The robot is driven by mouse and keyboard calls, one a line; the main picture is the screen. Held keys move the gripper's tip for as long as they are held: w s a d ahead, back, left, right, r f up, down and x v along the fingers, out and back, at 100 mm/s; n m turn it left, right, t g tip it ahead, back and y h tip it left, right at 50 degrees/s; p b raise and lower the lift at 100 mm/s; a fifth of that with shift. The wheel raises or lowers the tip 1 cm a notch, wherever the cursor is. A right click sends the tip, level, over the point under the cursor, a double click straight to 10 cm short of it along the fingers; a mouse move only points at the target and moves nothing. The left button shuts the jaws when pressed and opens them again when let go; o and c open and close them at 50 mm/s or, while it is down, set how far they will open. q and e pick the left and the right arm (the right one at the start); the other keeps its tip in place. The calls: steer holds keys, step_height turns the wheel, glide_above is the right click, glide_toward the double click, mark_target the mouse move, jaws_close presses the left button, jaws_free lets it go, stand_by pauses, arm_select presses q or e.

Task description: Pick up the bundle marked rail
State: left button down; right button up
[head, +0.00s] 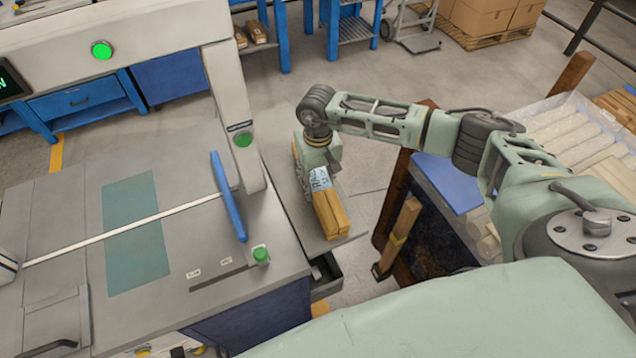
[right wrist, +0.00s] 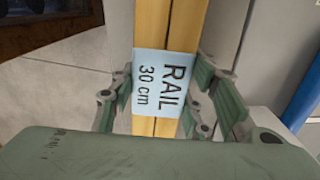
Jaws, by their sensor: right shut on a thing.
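The rail bundle (head: 330,213) is a set of yellow wooden bars with a pale blue label. It lies on a grey side shelf (head: 346,237) at the machine's right end. In the right wrist view, the label on the bundle (right wrist: 162,85) reads "RAIL 30 cm". My right gripper (right wrist: 166,100) has its fingers on both sides of the bundle at the label, shut on it. I cannot tell whether the bundle is lifted off the shelf. My left gripper is not in view.
The machine table (head: 60,215) with a blue handle (head: 228,195) and green buttons stands left of the bundle. Open floor (head: 285,95) lies beyond the shelf.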

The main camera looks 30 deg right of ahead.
steer(key=shift+w+r, duration=0.1)
jaws_close()
